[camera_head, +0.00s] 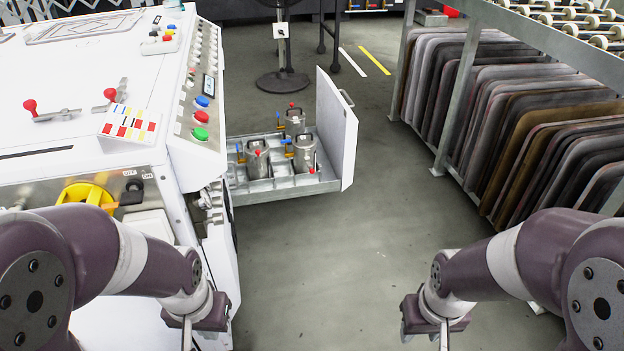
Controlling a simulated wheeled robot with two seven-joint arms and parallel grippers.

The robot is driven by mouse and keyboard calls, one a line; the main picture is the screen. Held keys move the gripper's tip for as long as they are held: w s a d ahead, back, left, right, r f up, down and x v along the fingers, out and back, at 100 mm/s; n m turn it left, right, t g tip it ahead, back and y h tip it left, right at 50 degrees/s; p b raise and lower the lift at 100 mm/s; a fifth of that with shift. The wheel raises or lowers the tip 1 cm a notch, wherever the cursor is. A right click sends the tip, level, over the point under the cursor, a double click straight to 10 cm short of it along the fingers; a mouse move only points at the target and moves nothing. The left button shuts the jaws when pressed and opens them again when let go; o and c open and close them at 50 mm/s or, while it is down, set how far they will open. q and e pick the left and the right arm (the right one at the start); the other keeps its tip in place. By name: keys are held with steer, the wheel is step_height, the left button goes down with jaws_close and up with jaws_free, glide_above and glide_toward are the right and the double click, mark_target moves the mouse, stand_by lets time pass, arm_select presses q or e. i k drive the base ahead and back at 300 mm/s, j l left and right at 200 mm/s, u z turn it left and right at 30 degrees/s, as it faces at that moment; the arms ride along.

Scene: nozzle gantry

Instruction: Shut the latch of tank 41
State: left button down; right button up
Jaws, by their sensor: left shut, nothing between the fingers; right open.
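Several small metal tanks stand in an open drawer (285,184) of the white machine. One tank (257,163) is at the front left, one (304,158) at the front right, and one (295,124) behind. They carry red, blue and yellow-orange parts on their tops and sides. The number labels are too small to read, so I cannot tell which is tank 41 or how its latch stands. My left gripper (187,333) is shut and empty at the lower edge, before the machine. My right gripper (444,334) is open and empty above the floor, lower right. Both are well apart from the tanks.
The white machine (60,140) with buttons and red-knobbed levers fills the left. The drawer's tall white front panel (336,132) stands right of the tanks. A rack (468,90) of dark panels lines the right. The grey floor (340,260) between is clear.

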mark_target(302, 157)
steer(key=i+l+u, duration=0.4)
steer(key=i+l, duration=0.75)
steer(key=i, duration=0.5)
steer(key=u, duration=0.05)
